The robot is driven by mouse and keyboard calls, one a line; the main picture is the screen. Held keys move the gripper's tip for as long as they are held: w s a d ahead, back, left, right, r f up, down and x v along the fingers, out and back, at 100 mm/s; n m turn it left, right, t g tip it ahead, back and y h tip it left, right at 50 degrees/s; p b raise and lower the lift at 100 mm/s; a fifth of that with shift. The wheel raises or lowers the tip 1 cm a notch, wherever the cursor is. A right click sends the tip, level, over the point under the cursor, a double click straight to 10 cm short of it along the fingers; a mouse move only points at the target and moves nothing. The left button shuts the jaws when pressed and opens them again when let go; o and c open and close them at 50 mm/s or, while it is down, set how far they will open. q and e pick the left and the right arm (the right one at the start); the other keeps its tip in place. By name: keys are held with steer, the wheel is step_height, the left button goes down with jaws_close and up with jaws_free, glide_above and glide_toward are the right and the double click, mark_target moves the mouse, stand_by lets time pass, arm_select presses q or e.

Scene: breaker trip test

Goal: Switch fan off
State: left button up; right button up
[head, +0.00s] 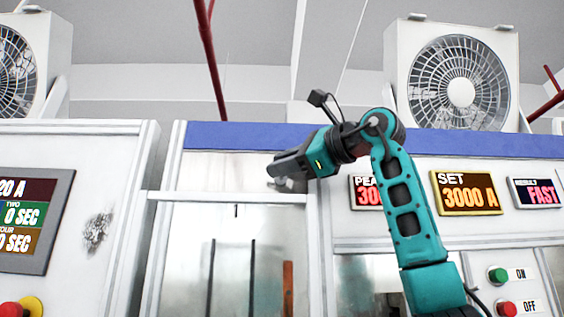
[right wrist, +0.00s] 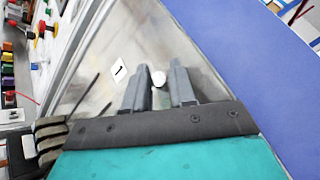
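A white box fan (head: 460,80) with a round grille stands on top of the cabinet at the right. A second fan (head: 15,75) is cut off at the left edge. My right gripper (head: 280,178) is in front of the middle cabinet's upper panel, to the left of its own arm. In the right wrist view its two fingers (right wrist: 159,74) are apart. A green ON button (head: 498,274) and a red OFF button (head: 506,308) are at the lower right. My left gripper is out of view.
A blue strip (head: 235,136) runs along the cabinet top. A SET display (head: 466,193) reads 3000 A. A dark display panel (head: 32,222) and a red button on yellow (head: 12,309) are at the left. A label marked 1 (right wrist: 117,71) is beside the fingers.

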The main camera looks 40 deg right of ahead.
steer(key=shift+w, duration=0.25)
jaws_close()
